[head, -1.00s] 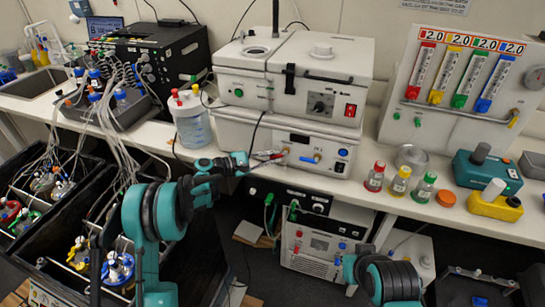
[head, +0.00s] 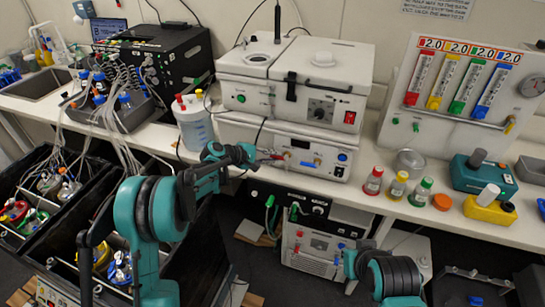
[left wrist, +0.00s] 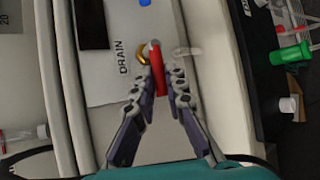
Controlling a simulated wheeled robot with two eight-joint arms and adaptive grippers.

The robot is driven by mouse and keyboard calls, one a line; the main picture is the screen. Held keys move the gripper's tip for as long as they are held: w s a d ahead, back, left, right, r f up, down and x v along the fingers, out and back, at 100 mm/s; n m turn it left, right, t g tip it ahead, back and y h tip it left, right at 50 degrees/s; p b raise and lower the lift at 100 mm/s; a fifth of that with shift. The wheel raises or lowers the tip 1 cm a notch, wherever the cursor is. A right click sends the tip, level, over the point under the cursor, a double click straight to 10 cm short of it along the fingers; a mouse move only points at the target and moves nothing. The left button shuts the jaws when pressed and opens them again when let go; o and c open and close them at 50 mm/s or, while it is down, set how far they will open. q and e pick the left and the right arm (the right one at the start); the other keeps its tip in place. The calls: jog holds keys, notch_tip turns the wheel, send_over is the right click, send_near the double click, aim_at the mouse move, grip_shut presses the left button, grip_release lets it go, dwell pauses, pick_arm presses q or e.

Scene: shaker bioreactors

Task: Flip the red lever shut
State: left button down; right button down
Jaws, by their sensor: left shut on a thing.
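The red lever (left wrist: 157,70) sits on a brass fitting (left wrist: 142,54) beside the printed word DRAIN in the left wrist view. The fitting is on the front of the lower white unit (head: 265,133). My left gripper (left wrist: 157,84) has its two fingers closed on the sides of the lever. In the head view my left gripper (head: 268,157) is small at the unit's front, and the lever is too small there to make out well. Only a link of my right arm shows at the bottom; my right gripper is out of view.
A bottle with red and yellow caps (head: 194,122) stands left of the unit. Small capped bottles (head: 397,187) stand to its right near the bench edge. A black control box with green connectors (head: 290,208) is below. A flowmeter panel (head: 455,90) stands at the right.

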pick_arm(q)
jog(key=c, duration=1.6)
grip_release()
jog(key=shift+o, duration=0.2)
jog(key=v, duration=1.2)
